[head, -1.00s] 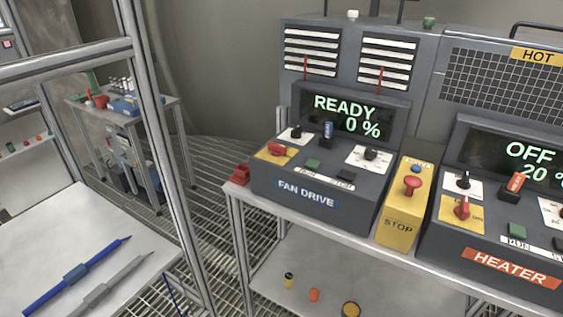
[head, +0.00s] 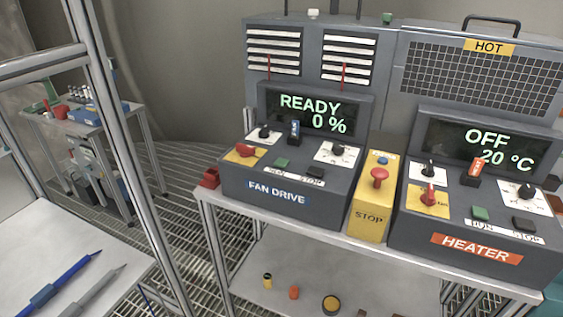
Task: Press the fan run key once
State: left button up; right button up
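The fan drive unit (head: 291,204) stands on the left of the bench, with a blue "FAN DRIVE" label. Its screen (head: 315,112) reads "READY 0 %". Its green run key (head: 282,162) sits on the sloped panel above a white label strip. A dark stop key (head: 316,172) is to the right of it. A red rotary switch (head: 246,151) on a yellow plate, a black knob (head: 264,132), a blue-tagged switch (head: 295,132) and a dial knob (head: 339,149) are on the same panel. Neither of my grippers is in view.
A yellow stop box (head: 368,218) with a red mushroom button (head: 379,176) stands between the fan drive and the heater (head: 470,225). The heater screen reads "OFF 20 °C" and it has its own green key (head: 480,213). A metal frame post (head: 125,160) rises at left.

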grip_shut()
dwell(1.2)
